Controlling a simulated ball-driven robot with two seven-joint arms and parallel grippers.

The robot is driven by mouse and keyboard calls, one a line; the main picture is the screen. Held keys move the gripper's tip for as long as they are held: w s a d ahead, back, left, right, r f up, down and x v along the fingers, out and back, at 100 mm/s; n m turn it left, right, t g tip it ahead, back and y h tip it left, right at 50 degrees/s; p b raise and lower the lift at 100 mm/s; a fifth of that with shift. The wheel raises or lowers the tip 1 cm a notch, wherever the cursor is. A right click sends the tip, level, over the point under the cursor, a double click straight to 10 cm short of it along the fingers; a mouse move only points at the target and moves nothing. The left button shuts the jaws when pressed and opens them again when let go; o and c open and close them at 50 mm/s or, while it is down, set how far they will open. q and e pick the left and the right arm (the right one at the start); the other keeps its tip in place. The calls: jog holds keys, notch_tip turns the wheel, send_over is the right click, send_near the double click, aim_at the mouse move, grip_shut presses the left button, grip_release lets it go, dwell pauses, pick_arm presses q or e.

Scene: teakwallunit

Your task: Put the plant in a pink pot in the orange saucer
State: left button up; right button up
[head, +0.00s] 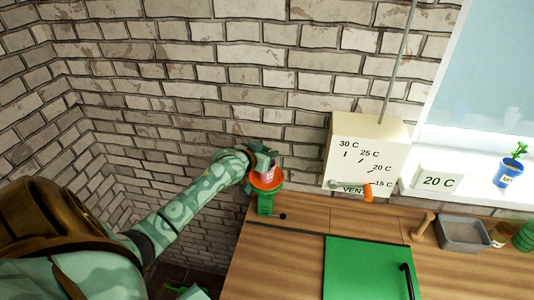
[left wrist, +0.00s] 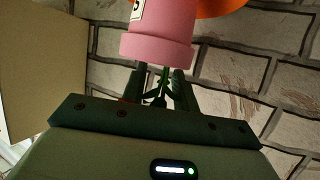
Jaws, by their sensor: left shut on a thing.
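My left gripper (head: 263,160) is at the far left end of the worktop, shut on the plant in the pink pot. In the left wrist view the pink pot (left wrist: 160,38) is just beyond the fingers (left wrist: 160,88), with the green stem and leaves between them. In the head view the pot (head: 268,170) shows partly behind the gripper, over the orange saucer (head: 267,184). The saucer sits on a green stand and also shows in the left wrist view (left wrist: 222,7). I cannot tell whether the pot touches the saucer. My right gripper is out of view.
A cream vent box (head: 365,150) with an orange lever hangs on the brick wall, right of the saucer. A green panel with a black handle (head: 365,268) lies on the wooden worktop (head: 285,235). A grey tray (head: 464,235) and a blue-potted plant (head: 510,175) are farther right.

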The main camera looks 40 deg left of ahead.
pick_arm(q)
jog(key=o, duration=1.1)
jog(key=shift+c, duration=0.2)
jog(key=shift+s+r, duration=0.1)
jog(key=shift+s, duration=0.1)
jog(key=p+v, duration=0.1)
jog(key=v, duration=1)
jog(key=shift+s+p, duration=0.3)
jog(key=shift+d+r, duration=0.1)
